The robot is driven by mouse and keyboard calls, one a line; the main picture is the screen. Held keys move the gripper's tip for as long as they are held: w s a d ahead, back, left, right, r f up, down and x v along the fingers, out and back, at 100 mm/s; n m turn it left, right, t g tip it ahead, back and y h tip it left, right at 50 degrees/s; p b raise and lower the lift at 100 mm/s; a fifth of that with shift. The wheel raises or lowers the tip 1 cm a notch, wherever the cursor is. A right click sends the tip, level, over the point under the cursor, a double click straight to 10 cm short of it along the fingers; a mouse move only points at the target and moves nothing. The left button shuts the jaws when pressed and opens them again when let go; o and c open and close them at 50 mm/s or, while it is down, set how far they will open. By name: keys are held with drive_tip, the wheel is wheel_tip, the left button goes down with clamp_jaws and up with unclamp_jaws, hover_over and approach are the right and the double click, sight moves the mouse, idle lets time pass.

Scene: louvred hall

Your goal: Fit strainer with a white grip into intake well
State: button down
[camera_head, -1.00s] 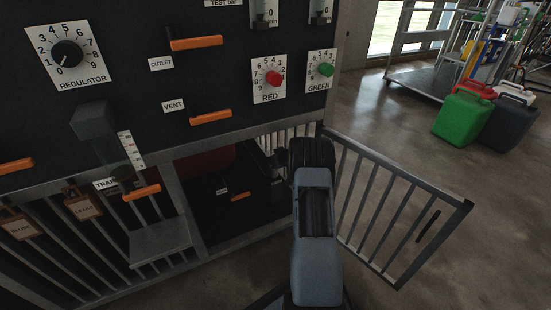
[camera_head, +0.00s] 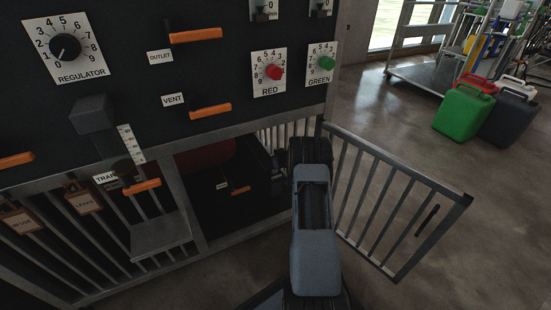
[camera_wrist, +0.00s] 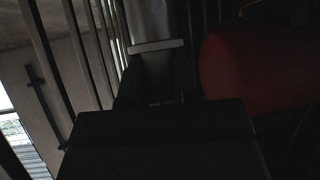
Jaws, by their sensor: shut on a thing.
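In the wrist view, my gripper (camera_wrist: 156,88) is dark and shut on what appears to be the strainer. The strainer's pale grip bar (camera_wrist: 156,46) crosses just beyond the fingers, and a grey cylindrical body (camera_wrist: 151,18) extends past it to the top edge. Where the fingers meet the strainer is too dark to make out. In the head view, my arm reaches into the lower bay beside the open gate, and it hides most of the gripper and the strainer. I cannot make out the intake well in either view.
A red tank (camera_wrist: 255,65) is close on the right in the wrist view, with upright bars (camera_wrist: 82,45) on the left. In the head view, the open barred gate (camera_head: 400,205) stands right of my arm. The control panel (camera_head: 130,75) overhangs the bay. Jerrycans (camera_head: 463,110) stand farther back.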

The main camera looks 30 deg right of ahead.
drive_tip(key=shift+f, duration=0.9)
drive_tip(key=c, duration=0.8)
unclamp_jaws()
drive_tip(key=shift+r, duration=0.1)
drive_tip(key=shift+s+d+r, duration=0.1)
drive_tip(key=shift+s+r, duration=0.45)
drive_tip(key=shift+r, duration=0.45)
drive_tip(key=shift+s+a+r, duration=0.1)
drive_tip(key=shift+s+r, duration=0.4)
drive_tip(key=shift+r, duration=0.5)
drive_tip(key=shift+s+d+r, duration=0.1)
drive_tip(key=shift+s+r, duration=0.45)
drive_tip(key=shift+r, duration=0.45)
